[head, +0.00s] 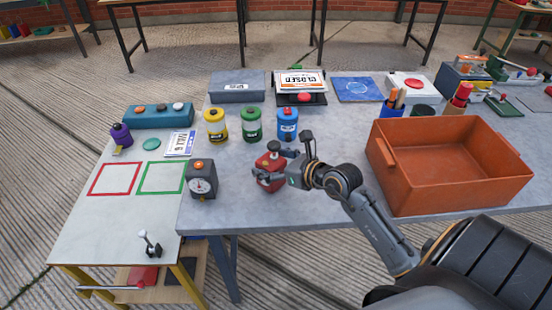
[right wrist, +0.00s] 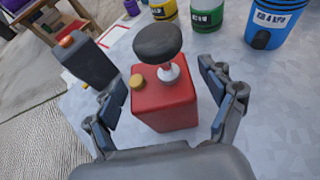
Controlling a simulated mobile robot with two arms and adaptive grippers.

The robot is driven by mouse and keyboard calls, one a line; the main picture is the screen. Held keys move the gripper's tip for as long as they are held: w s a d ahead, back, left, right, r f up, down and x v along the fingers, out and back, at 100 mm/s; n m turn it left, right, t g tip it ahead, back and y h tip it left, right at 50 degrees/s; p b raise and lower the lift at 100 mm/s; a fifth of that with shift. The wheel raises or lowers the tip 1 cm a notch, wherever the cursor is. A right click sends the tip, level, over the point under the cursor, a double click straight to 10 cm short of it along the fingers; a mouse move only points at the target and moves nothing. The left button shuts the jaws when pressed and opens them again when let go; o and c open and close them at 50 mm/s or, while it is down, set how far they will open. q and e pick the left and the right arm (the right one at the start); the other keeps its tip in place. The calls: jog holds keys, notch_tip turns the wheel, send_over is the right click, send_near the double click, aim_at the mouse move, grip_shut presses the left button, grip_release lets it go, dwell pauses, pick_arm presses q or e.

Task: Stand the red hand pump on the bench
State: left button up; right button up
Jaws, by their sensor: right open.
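The red hand pump (head: 267,178) stands upright on the grey bench (head: 330,205). In the right wrist view the pump (right wrist: 165,105) is a red block with a yellow cap and a dark round knob on a pale stem. My right gripper (head: 275,172) is at the pump, partly covering it in the head view. In the right wrist view the right gripper's fingers (right wrist: 165,100) are spread open on either side of the pump, with gaps showing. My left gripper is not in view.
An orange crate (head: 385,175) is to the right. Bare bench lies in front of the pump.

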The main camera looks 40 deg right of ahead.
jog(key=v, duration=1.2)
jog(key=shift+r+b, duration=0.15)
jog(key=shift+b, duration=0.3)
